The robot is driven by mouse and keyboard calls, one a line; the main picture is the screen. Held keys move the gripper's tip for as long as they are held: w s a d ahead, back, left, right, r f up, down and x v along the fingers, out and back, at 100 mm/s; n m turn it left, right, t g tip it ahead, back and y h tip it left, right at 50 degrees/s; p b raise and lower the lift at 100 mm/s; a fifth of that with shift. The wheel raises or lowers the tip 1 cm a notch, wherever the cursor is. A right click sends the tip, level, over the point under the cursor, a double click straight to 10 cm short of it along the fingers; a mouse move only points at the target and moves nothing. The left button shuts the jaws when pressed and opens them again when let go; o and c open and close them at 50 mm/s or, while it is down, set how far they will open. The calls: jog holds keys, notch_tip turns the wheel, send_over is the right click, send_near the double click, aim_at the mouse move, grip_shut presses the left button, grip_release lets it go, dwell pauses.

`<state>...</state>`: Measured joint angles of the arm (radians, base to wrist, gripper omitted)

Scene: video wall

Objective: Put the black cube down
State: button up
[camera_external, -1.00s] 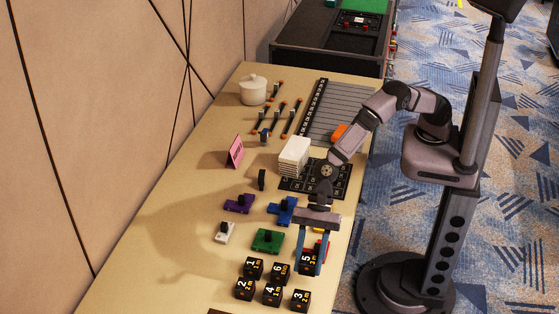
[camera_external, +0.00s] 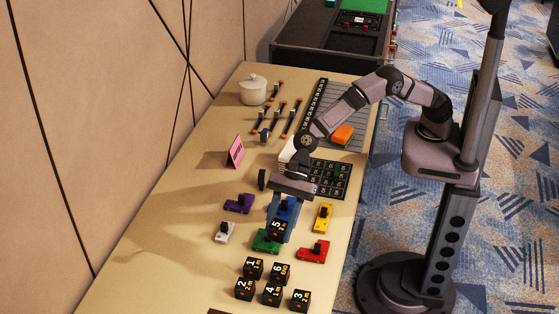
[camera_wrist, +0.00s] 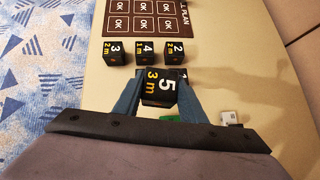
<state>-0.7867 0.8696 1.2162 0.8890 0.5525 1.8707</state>
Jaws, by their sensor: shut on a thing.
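My gripper (camera_external: 282,222) is shut on a black cube (camera_external: 278,231) marked 5. In the wrist view the cube (camera_wrist: 160,88) shows "5" and "3 m" between my two blue fingers (camera_wrist: 158,97). In the external view the held cube overlaps the blue piece (camera_external: 287,205) and the green piece (camera_external: 266,241); it looks raised, but its exact height is hard to tell. Other black cubes stand at the near end of the table: 1 (camera_external: 253,267), 6 (camera_external: 281,272), 2 (camera_external: 244,289), 4 (camera_external: 272,294) and 3 (camera_external: 300,300).
Yellow (camera_external: 323,217), red (camera_external: 314,250), purple (camera_external: 239,204) and white (camera_external: 225,231) knobbed pieces lie around the gripper. A black grid mat (camera_external: 331,178), white stack, pink card (camera_external: 235,151) and white pot (camera_external: 253,90) are farther back. The left side of the table is clear.

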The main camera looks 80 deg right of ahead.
jog(key=w+d+r+m+t+p, duration=0.1)
jog(key=w+d+r+m+t, duration=0.15)
jog(key=w+d, duration=0.7)
jog(key=w+d+r+m+t+h+p, duration=0.15)
jog(key=w+d, duration=0.35)
jog(key=d, duration=0.5)
jog(key=w+d+r+m+h+p, duration=0.1)
jog(key=w+d+r+m, duration=0.3)
jog(key=d, duration=0.7)
jog(key=w+d+r+t+h+p, duration=0.1)
jog(key=w+d, duration=0.5)
jog(key=d, duration=0.4)
jog(key=s+d, duration=0.4)
jog(key=d, duration=0.8)
jog(key=s+a+f+n+g+y, duration=0.2)
jog(key=s+a+n+g+y, duration=0.35)
jog(key=s+n, duration=0.65)
jog(key=shift+s+a+f+m+g+h+p, duration=0.25)
jog(key=shift+s+f+m+h+p, duration=0.15)
jog(key=shift+f, duration=1.2)
jog(key=shift+s+a+f+m+g+h+p, duration=0.1)
jog(key=shift+s+a+f+m+h+p, duration=0.25)
jog(key=shift+f, duration=1.3)
jog(key=shift+s+a+f+m+g+h+p, duration=0.2)
jog(key=shift+f+p, duration=0.35)
jog(key=shift+f, duration=1.05)
jog(key=shift+d+f, duration=0.1)
jog(key=shift+f, duration=0.05)
